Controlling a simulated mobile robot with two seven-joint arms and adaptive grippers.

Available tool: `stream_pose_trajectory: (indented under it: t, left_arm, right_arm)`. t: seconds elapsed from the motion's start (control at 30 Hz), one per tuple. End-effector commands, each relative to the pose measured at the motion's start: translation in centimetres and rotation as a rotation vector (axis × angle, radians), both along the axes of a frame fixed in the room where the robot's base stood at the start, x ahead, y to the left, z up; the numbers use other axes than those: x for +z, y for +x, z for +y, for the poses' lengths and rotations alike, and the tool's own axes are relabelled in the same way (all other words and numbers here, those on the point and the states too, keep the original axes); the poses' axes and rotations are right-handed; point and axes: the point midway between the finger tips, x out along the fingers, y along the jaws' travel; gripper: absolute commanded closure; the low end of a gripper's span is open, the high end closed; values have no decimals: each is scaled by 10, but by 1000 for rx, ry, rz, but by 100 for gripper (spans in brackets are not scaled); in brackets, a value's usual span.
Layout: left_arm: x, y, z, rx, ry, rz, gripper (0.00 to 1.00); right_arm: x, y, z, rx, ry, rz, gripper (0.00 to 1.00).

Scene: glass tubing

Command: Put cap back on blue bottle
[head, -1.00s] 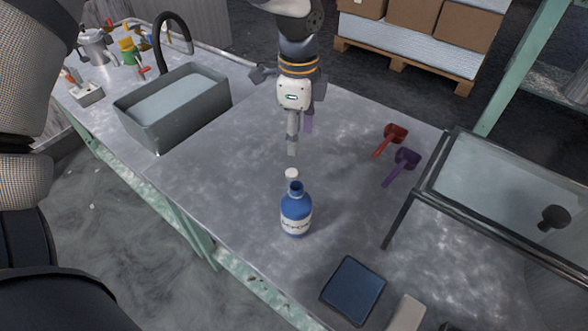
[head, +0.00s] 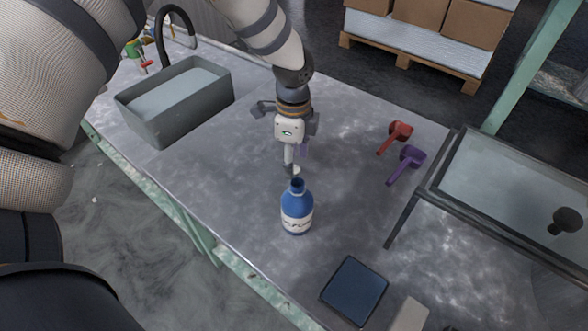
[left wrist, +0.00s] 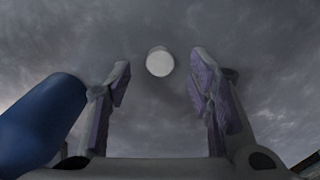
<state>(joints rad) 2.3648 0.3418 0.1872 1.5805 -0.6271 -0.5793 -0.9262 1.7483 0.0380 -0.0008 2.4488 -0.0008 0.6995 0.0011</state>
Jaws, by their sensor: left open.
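The blue bottle (head: 297,212) stands upright and open on the grey table, its label facing me. The white cap (head: 296,170) lies on the table just behind the bottle's neck, partly hidden by a finger of my left gripper. My left gripper (head: 294,160) points down over the cap, open and empty. In the left wrist view, the cap (left wrist: 160,62) shows between and slightly beyond the two spread fingertips (left wrist: 164,72), touching neither. The bottle (left wrist: 40,125) is at the left edge there, outside the fingers. My right gripper is not in view.
A red scoop (head: 396,137) and a purple scoop (head: 406,165) lie to the right. A grey sink basin (head: 172,118) is at the left. A dark blue pad (head: 354,290) lies in front, and a framed glass stand (head: 500,190) is at the right.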

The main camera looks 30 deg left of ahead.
Motion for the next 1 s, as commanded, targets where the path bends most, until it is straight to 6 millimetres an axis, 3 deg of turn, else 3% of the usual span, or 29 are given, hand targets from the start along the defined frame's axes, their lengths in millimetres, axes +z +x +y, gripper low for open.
stream_pose_trajectory:
  t: [0.17, 0.5, 0.7, 1.0]
  left_arm:
    - [-22, 0, 0, 0, -1, 2, 52]
    - [-22, 0, 0, 0, 0, -1, 52]
    - [-22, 0, 0, 0, 0, 0, 83]
    - [-22, 0, 0, 0, 0, 0, 85]
  right_arm:
    - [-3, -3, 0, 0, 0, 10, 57]
    - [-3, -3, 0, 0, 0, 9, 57]
    - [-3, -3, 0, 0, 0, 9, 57]
    - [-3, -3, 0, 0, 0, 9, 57]
